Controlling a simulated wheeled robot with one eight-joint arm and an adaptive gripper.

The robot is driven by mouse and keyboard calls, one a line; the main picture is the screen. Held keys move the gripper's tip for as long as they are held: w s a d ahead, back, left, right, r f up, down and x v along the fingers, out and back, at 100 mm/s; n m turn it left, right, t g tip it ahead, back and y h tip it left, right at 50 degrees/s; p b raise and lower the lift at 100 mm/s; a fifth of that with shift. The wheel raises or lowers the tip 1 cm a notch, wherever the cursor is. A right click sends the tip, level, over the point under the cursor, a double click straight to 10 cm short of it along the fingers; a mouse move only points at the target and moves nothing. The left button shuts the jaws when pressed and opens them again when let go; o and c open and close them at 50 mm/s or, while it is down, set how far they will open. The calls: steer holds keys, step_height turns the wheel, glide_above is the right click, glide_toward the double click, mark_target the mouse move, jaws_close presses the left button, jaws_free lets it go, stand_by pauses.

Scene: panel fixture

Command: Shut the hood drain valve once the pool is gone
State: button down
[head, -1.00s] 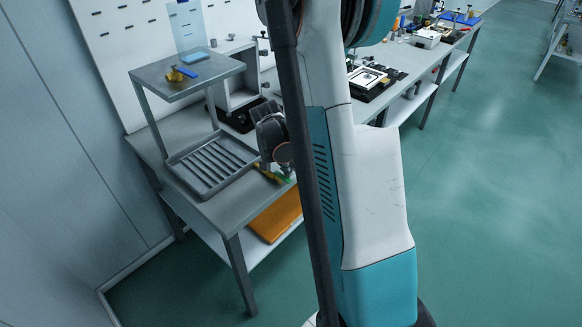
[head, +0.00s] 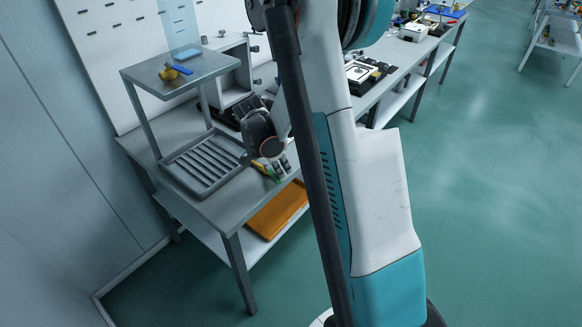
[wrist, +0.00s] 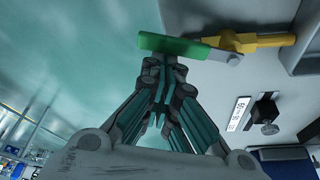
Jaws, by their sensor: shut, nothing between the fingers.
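A valve with a yellow body (wrist: 258,41) and a green lever (wrist: 175,48) shows at the top of the wrist view. The lever extends left from the body, roughly in line with it. My gripper (wrist: 164,63) is shut and empty, its fingertips just at the lever; whether they touch it I cannot tell. In the head view my gripper is dark beside the ribbed tray, near the green lever (head: 268,172); its fingertips are unclear. Another yellow valve with a blue lever (head: 181,69) sits on the raised shelf (head: 150,75). A faint pale-blue patch (head: 187,54) shows behind it.
The ribbed grey tray (head: 204,163) lies on the bench below the shelf. An orange board (head: 277,212) lies on the lower shelf. A black knob (wrist: 265,113) and a white label (wrist: 238,113) are right of my gripper. The green floor is open at right.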

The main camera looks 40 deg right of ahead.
mark_target(276, 179)
steer(key=a+m+g, duration=0.1)
steer(key=a+m, duration=0.1)
steer(key=m, duration=0.1)
steer(key=shift+w+a, duration=0.1)
steer(key=shift+a, duration=0.7)
steer(key=shift+w+a, duration=0.35)
steer(key=shift+a, duration=0.45)
steer(key=shift+w+a, duration=0.95)
steer(key=shift+a, duration=0.1)
steer(key=shift+w+a, duration=0.1)
steer(key=shift+b, duration=0.3)
